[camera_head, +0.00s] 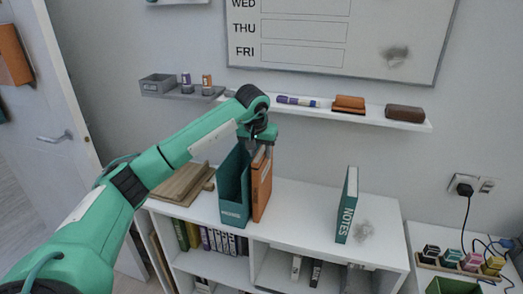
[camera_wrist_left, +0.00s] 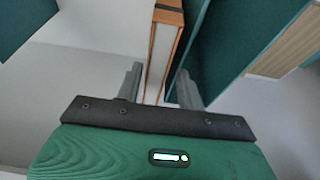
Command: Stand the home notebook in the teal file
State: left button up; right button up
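An orange notebook (camera_head: 261,186) stands upright on the white shelf top, just right of the teal file (camera_head: 234,198) and outside it. No "home" label is readable on it. The teal file is an upright holder with a white label. My left gripper (camera_head: 259,145) is at the notebook's top edge. In the left wrist view the gripper's two fingers (camera_wrist_left: 159,78) are apart, one on each side of the orange notebook (camera_wrist_left: 163,45), with narrow gaps visible. The teal file (camera_wrist_left: 225,45) is beside the right finger there. My right gripper is not in view.
A teal NOTES book (camera_head: 347,206) stands to the right, with clear shelf top between. Wooden boards (camera_head: 183,184) lie left of the file. A wall ledge (camera_head: 330,108) with markers and erasers runs behind. A side table (camera_head: 455,272) holds small coloured items.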

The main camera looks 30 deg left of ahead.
pick_arm(q)
jog(key=v, duration=0.8)
jog(key=shift+s+a+b, duration=0.1)
jog(key=shift+b, duration=0.2)
jog(key=shift+s+r, duration=0.1)
jog(key=shift+r, duration=0.45)
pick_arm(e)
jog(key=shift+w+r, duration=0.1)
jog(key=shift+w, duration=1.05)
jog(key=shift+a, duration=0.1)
